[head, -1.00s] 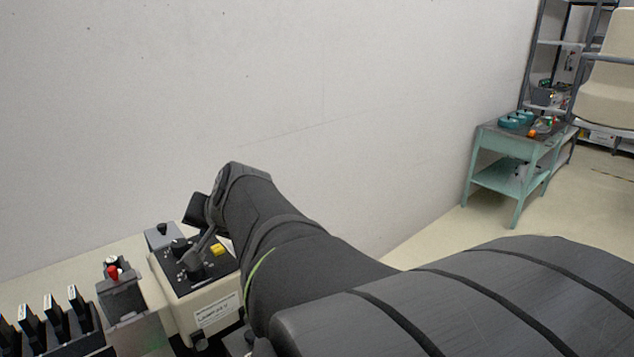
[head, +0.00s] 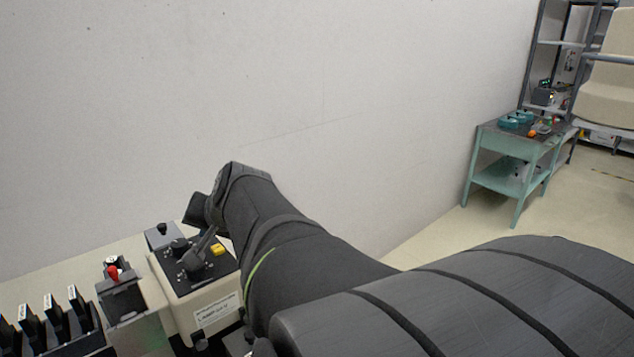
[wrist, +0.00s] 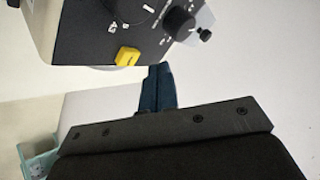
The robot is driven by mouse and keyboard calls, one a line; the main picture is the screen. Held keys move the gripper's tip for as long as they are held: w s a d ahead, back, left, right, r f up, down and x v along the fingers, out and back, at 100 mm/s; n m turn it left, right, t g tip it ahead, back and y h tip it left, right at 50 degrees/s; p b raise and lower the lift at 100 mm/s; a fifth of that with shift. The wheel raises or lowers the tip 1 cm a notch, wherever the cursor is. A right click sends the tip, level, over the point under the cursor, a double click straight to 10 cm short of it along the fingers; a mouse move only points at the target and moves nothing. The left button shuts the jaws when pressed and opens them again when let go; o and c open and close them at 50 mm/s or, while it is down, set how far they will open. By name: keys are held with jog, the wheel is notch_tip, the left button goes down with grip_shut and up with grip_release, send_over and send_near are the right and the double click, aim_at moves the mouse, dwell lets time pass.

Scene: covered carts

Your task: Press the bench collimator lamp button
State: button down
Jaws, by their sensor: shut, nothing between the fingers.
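The bench collimator (head: 205,300) is a cream box with a black sloping top panel, at the lower left of the head view. A yellow button (head: 218,250) sits on that panel, and it also shows in the wrist view (wrist: 127,57). My gripper (wrist: 160,70) is shut and empty, its dark blue fingertips just right of and below the button in the wrist view. I see a gap there in the picture, but cannot tell the depth. In the head view my gripper (head: 196,258) hangs over the panel, left of the button, partly hiding the panel.
Black knobs (wrist: 180,22) and dials sit on the panel near the button. A grey box with a red-topped part (head: 113,272) and a rack of dark modules (head: 55,325) stand to the left. A pale wall rises behind. A green cart (head: 500,160) is far right.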

jog(key=shift+f, duration=0.1)
dwell(0.3)
jog(key=shift+f, duration=0.35)
jog(key=shift+f, duration=0.55)
dwell(0.8)
jog(key=shift+r, duration=0.1)
dwell(0.4)
jog(key=shift+r, duration=0.95)
jog(key=shift+r, duration=2.5)
jog(key=shift+f, duration=0.1)
